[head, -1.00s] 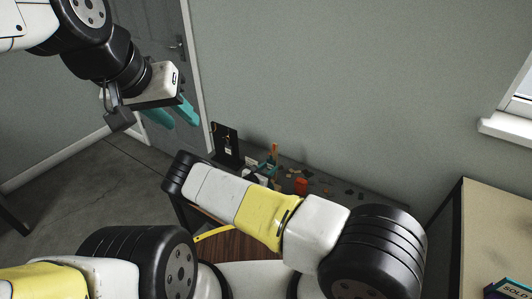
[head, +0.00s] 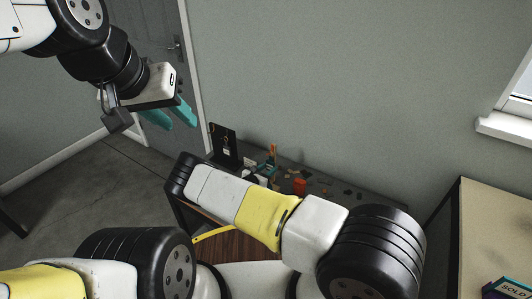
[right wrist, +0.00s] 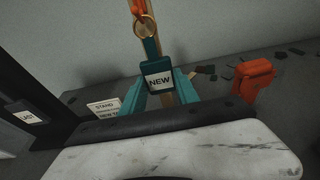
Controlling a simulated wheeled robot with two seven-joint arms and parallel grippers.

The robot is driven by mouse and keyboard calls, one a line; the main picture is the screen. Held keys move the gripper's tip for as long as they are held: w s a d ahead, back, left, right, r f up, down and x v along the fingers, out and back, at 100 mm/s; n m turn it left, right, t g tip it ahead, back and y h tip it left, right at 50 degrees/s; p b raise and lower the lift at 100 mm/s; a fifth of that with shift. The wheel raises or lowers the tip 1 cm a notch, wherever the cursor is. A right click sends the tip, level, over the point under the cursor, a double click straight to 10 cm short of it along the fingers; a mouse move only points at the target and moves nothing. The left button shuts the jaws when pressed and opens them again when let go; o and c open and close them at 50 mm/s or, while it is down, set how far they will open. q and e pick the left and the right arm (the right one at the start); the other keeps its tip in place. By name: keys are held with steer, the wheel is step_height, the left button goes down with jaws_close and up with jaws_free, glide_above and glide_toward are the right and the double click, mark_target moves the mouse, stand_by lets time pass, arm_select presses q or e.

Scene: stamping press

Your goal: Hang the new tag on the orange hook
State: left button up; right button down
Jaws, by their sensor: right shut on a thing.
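The new tag (right wrist: 159,80) is a dark teal tag with a white "NEW" label, seen in the right wrist view. Its brass ring (right wrist: 146,27) stands up at the top, just below and overlapping the orange hook (right wrist: 138,8) in the picture. I cannot tell whether the ring is around the hook. My right gripper (right wrist: 158,92) has its teal fingers on both sides of the tag and is shut on it. My left gripper (head: 170,116) is raised at upper left, open and empty, far from the tag.
A wooden post (right wrist: 164,97) stands behind the tag. A "STAND" card (right wrist: 103,107) is left of it and an orange object (right wrist: 252,78) right. A black board (head: 224,146) with a tag stands on the dark bench (head: 345,190). Small dark pieces lie scattered there.

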steer(key=shift+f, duration=0.1)
steer(key=c, duration=0.8)
jaws_free()
steer(key=shift+c, duration=0.2)
steer(key=shift+s, duration=0.1)
steer(key=shift+v, duration=3.9)
